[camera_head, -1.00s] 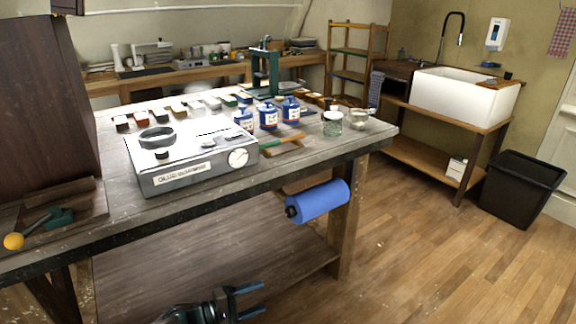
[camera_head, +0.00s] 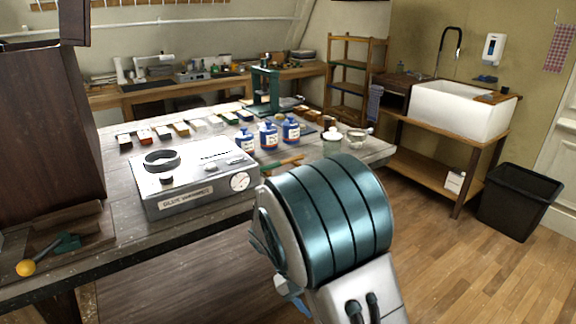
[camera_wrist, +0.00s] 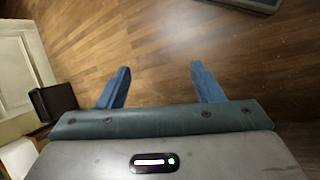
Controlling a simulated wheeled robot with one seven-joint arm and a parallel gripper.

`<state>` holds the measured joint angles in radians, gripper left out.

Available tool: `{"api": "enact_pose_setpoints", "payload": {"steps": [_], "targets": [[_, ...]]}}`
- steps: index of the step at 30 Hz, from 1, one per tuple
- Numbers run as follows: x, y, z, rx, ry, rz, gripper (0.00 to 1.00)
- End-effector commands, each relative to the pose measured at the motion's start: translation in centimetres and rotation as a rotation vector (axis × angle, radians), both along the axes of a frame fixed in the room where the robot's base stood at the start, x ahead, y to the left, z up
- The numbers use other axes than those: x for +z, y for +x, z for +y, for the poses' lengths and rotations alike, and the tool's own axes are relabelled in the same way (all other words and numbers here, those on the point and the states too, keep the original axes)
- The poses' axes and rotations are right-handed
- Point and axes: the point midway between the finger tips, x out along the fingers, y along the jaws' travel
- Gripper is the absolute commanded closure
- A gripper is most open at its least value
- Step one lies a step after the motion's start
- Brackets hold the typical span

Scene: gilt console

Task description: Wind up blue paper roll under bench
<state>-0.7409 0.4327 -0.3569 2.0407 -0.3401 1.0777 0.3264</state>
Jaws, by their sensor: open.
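The blue paper roll does not show in either view now; my arm covers the place under the right end of the bench (camera_head: 125,238) where it hung. In the head view my arm's large teal wrist part fills the lower middle, in front of the bench's right end. A small pale blue piece shows below it; I cannot tell surely what it is.
On the bench stand a grey glue warmer (camera_head: 192,177), several blue-labelled jars (camera_head: 268,136) and a green press (camera_head: 264,88). A white sink (camera_head: 462,108) and a black bin (camera_head: 518,195) stand at the right. The bin also shows in the wrist view (camera_wrist: 53,103). The floor between is clear.

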Motion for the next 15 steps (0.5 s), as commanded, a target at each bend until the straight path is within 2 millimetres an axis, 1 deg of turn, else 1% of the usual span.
{"api": "enact_pose_setpoints", "payload": {"steps": [1, 3, 8, 15], "targets": [[1.8, -0.6, -0.9, -0.03, 0.054, -0.012, 0.4], [3.5, -1.4, -1.7, -0.058, 0.123, -0.027, 0.4], [7.4, -3.5, -3.6, -0.114, 0.264, -0.08, 0.4], [12.7, -7.1, -5.9, -0.175, 0.431, -0.207, 0.4]]}}
